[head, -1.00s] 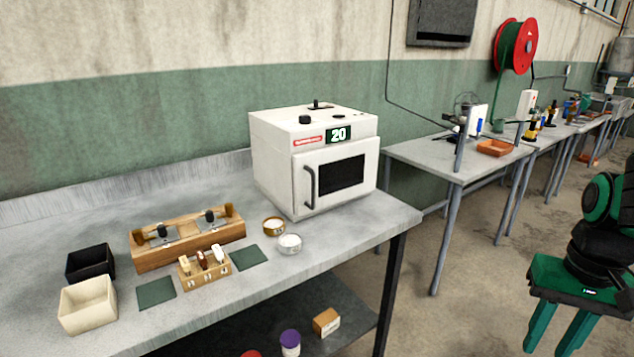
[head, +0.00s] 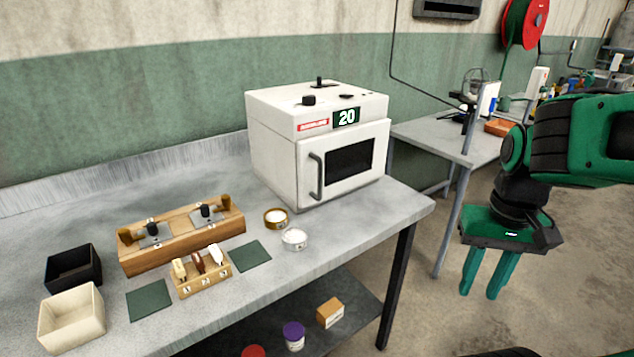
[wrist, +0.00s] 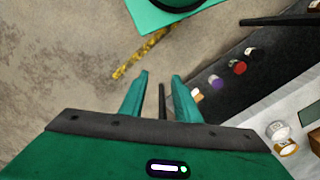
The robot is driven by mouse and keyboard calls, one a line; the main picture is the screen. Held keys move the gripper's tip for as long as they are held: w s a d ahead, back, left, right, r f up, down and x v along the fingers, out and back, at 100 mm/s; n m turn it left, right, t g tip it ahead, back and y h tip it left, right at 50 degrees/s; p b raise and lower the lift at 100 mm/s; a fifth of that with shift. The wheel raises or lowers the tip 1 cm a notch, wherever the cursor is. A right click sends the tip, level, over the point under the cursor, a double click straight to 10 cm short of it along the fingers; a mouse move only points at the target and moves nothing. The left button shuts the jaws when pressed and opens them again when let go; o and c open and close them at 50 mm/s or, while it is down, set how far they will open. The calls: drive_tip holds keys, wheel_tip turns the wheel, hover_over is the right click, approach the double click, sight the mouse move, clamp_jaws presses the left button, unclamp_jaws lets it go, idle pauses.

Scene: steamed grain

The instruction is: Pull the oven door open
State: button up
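The white oven (head: 270,150) stands on the right part of the metal table, with a display reading 20. Its door (head: 365,188) has a dark window and looks shut. The dark curved door handle (head: 316,176) is upright on the door's left side. My gripper (head: 480,291) hangs to the right of the oven, in front of the table's right end, fingers pointing down and apart from the door. In the wrist view my gripper (wrist: 160,82) has its two green fingers apart with nothing between them. The oven door is not seen in the wrist view.
Two small dishes, one amber (head: 276,218) and one clear (head: 294,240), stand in front of the oven. A wooden rack (head: 181,245), a small holder (head: 203,284) and two boxes are further left. The lower shelf holds jars and a carton (head: 330,312).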

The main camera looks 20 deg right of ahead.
drive_tip(key=w+a+r+n+t, duration=0.1)
drive_tip(key=w+a+r+n, duration=0.15)
drive_tip(key=w, duration=0.65)
drive_tip(key=w+a+r+n+t, duration=0.1)
drive_tip(key=w+r, duration=0.3)
drive_tip(key=w, duration=0.4)
drive_tip(key=n+t, duration=0.3)
drive_tip(key=n, duration=0.1)
approach(321, 176)
drive_tip(key=x, duration=1.1)
drive_tip(key=shift+w+f, duration=0.15)
drive_tip(key=shift+f, duration=0.25)
clamp_jaws()
